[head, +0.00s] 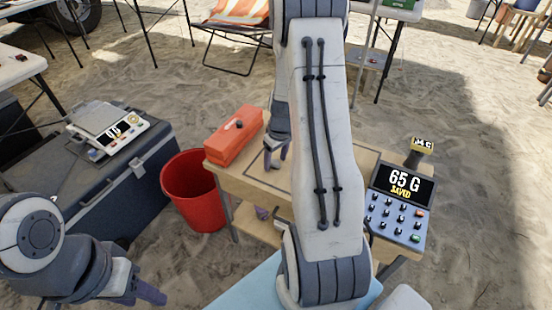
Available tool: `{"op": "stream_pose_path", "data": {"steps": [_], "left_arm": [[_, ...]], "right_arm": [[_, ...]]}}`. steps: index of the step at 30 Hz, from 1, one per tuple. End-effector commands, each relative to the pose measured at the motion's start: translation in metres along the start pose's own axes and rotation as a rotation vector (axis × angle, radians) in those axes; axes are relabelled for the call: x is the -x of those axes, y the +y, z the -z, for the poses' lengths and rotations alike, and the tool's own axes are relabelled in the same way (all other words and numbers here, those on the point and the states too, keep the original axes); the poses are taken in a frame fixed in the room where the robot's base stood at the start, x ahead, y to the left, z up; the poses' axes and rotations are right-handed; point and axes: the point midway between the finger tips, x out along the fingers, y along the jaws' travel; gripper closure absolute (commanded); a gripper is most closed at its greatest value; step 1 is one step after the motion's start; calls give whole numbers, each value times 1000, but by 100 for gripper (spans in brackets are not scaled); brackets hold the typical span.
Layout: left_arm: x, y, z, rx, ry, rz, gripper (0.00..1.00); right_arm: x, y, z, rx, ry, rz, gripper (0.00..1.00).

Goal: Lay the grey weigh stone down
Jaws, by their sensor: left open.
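I cannot make out the grey weigh stone in this view. My right arm comes down through the middle, and its gripper (275,157) points down over the small wooden table (262,182), just right of an orange box (235,141). Its fingertips are small and partly overlapped by the arm, so I cannot tell whether they hold anything. My left gripper (146,293) is open at the lower left, low and apart from the table. A scale (108,128) with a lit display sits on a dark case at the left.
A red bucket (192,193) stands between the dark case (95,205) and the wooden table. My right arm hides much of the tabletop.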

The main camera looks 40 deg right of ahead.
Motion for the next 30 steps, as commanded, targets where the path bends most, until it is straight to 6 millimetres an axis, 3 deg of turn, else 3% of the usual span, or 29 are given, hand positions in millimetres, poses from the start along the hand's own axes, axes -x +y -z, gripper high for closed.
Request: {"op": "stream_pose_path", "data": {"steps": [5,15,21,30], "left_arm": [[4,0,0,0,0,0,50],[21,2,1,0,0,0,50],[27,2,1,0,0,0,50],[28,2,2,0,0,0,50]], "right_arm": [[10,0,1,0,2,-1,33],[81,1,2,0,4,-3,33],[111,0,1,1,2,-1,33],[122,0,0,0,0,1,33]]}}
